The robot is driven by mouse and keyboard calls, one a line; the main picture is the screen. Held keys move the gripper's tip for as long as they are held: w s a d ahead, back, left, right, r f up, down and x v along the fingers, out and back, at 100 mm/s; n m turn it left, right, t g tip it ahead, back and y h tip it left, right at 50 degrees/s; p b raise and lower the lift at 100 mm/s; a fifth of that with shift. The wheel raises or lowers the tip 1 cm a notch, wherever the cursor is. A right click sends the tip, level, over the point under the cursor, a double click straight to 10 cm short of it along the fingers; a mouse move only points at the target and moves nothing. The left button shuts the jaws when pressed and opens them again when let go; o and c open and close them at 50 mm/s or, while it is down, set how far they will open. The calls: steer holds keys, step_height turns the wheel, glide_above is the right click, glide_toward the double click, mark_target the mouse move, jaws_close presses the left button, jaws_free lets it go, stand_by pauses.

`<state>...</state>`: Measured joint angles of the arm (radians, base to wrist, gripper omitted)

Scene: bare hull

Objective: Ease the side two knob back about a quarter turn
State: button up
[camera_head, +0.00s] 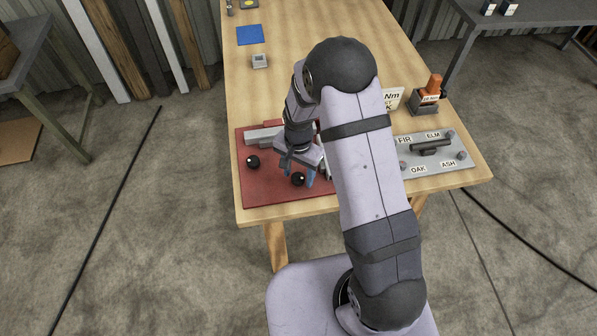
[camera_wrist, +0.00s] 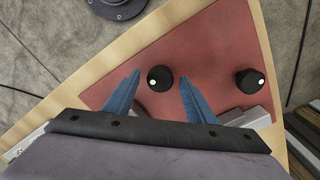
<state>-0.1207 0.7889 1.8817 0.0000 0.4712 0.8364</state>
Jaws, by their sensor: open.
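A red panel (camera_head: 270,193) on the wooden table carries two round black knobs, each with a white dot. One knob (camera_head: 298,180) is near the panel's front; in the wrist view (camera_wrist: 160,79) it shows between my blue fingers, with a gap on each side. The other knob (camera_head: 252,161) is at the panel's left; it shows at right in the wrist view (camera_wrist: 249,81), outside my fingers. My gripper (camera_head: 297,171) is open and empty, over the front knob. I see no readable side label, so I cannot tell which knob is side two.
A grey bar-shaped fixture (camera_head: 263,135) lies along the panel's back, partly hidden by my arm. Table space farther back is mostly clear.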

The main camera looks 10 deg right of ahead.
steer(key=shift+c, duration=0.5)
steer(key=c, duration=0.9)
steer(key=shift+c, duration=0.2)
steer(key=shift+n, duration=0.3)
steer(key=n+b, duration=0.1)
steer(key=n, duration=0.8)
steer(key=shift+b, duration=0.35)
steer(key=n, duration=0.4)
steer(key=shift+a, duration=0.1)
steer(key=n+b, duration=0.1)
steer(key=n, duration=0.4)
